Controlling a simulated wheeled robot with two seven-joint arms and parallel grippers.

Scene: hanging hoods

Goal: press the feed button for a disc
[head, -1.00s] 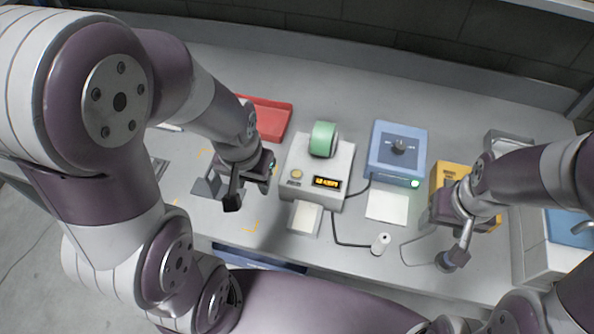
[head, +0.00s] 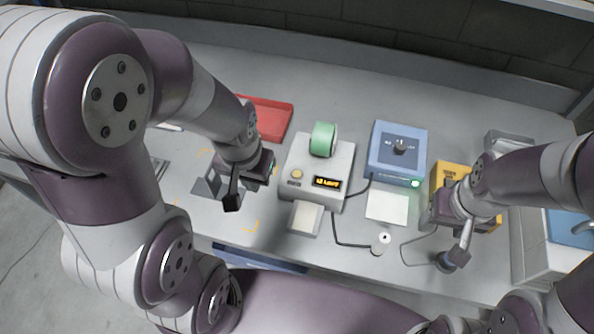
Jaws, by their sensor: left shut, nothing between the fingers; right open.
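A light grey box-shaped machine (head: 304,189) stands mid-bench with a green roll (head: 323,139) on top. Its front has a round yellowish button (head: 296,174) and a lit amber display (head: 327,183) whose text is too small to read. A pale pad (head: 305,217) sits at its front. No disc can be made out. My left gripper (head: 232,203) is shut and empty, pointing down over the bench to the left of the machine, apart from the button. My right gripper (head: 450,262) is open, low over the bench at the right, in front of a yellow box (head: 447,176).
A blue box (head: 397,150) with a black knob and a lit green lamp stands right of the machine, a white sheet (head: 387,207) before it. A small white cylinder (head: 381,243) joins a cable. A red tray (head: 268,116) lies behind my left gripper.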

